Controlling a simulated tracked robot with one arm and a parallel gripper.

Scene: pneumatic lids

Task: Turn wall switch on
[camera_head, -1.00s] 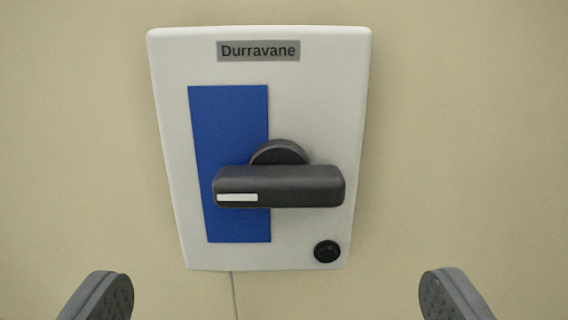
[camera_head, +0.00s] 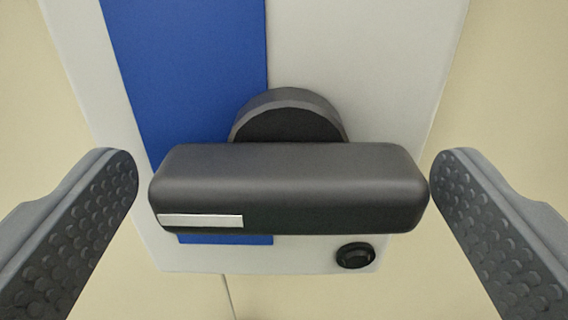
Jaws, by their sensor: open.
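The wall switch is a white panel (camera_head: 390,70) with a blue field (camera_head: 195,60) on its left half. A dark grey rotary handle (camera_head: 300,185) lies horizontal across the panel, on a round hub (camera_head: 288,115). A white mark (camera_head: 200,220) is at the handle's left end. My gripper (camera_head: 284,180) is open, with one finger beyond each end of the handle. Small gaps show between the fingers and the handle ends, so neither finger appears to touch it.
A small round black knob (camera_head: 355,255) sits at the panel's lower right. A thin cable (camera_head: 228,290) runs down from the panel's lower edge. The beige wall (camera_head: 515,100) around the panel is bare.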

